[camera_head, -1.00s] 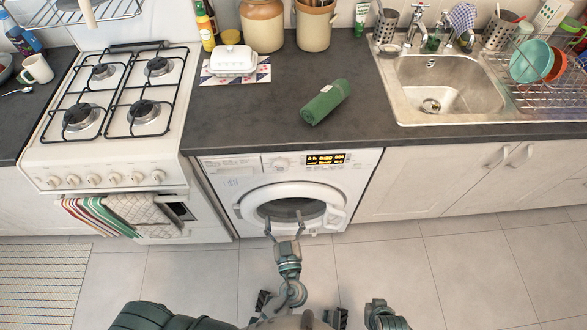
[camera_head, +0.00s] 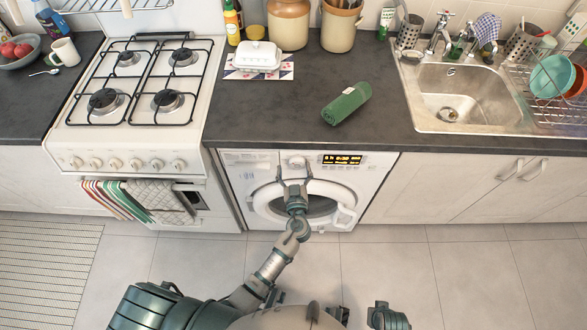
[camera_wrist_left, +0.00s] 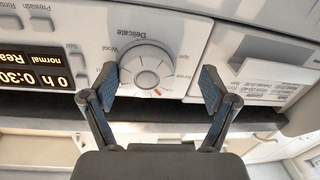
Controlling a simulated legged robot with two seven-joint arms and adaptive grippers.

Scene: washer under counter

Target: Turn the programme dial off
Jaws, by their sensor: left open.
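The washer (camera_head: 358,181) stands under the counter. Its programme dial (camera_head: 297,161) is on the front panel, left of the lit display (camera_head: 342,160). My left gripper (camera_head: 292,184) is open in front of the washer, just below the dial in the head view. In the left wrist view its fingers (camera_wrist_left: 157,83) stand on either side of the dial, the left one nearer its edge. Contact cannot be told.
The stove (camera_head: 132,148) with knobs and hanging towels stands left of the washer. A green rolled towel (camera_head: 346,103) lies on the counter (camera_head: 270,110) above. Cabinet doors (camera_head: 470,187) are to the right. The tiled floor (camera_head: 390,265) is clear.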

